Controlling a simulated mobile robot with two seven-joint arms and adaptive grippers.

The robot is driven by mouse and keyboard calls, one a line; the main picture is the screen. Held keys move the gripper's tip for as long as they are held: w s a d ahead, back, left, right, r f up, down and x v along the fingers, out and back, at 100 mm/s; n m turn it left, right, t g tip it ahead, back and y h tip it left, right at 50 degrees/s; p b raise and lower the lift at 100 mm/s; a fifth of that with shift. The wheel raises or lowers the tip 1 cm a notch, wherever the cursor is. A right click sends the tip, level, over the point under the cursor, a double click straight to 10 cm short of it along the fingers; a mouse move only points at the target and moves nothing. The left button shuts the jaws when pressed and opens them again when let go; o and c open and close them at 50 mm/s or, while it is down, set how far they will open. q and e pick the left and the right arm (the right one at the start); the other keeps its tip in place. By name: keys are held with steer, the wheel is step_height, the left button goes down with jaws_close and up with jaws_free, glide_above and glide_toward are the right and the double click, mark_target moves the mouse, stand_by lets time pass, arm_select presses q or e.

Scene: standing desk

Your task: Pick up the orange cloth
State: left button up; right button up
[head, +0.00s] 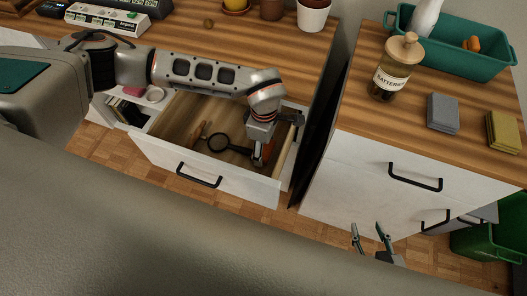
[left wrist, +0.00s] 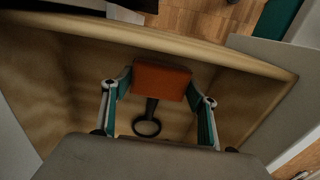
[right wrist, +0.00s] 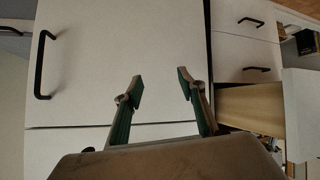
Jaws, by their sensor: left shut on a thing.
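The orange cloth (left wrist: 161,82) is a small folded block between the two fingers of my left gripper (left wrist: 158,88) in the left wrist view. In the head view my left gripper (head: 258,158) reaches down into the open drawer (head: 235,185), shut on the cloth, and mostly hides it; an orange edge (head: 267,148) shows beside the fingers. My right gripper (head: 371,238) is open and empty in front of the right cabinet; in the right wrist view its fingers (right wrist: 160,85) stand apart before white drawer fronts.
A black magnifying glass (head: 218,142) lies in the drawer near the left gripper. On the right cabinet stand a jar (head: 391,78), a grey cloth (head: 442,112), a yellow cloth (head: 504,131) and a green bin (head: 466,61). A dark gap separates the desk and cabinet.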

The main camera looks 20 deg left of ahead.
mark_target(264, 148)
arm_select(q)
step_height(264, 148, up, 16)
steer(key=p, duration=0.2)
arm_select(e)
steer(key=shift+s+a+r, duration=0.35)
steer(key=shift+s+r, duration=0.1)
steer(key=shift+r, duration=0.15)
arm_select(q)
steer(key=shift+r, duration=0.1)
arm_select(e)
steer(key=shift+w+d+r, duration=0.1)
steer(key=shift+w+r, duration=0.15)
steer(key=shift+w, duration=0.2)
arm_select(q)
steer(key=shift+r, duration=0.1)
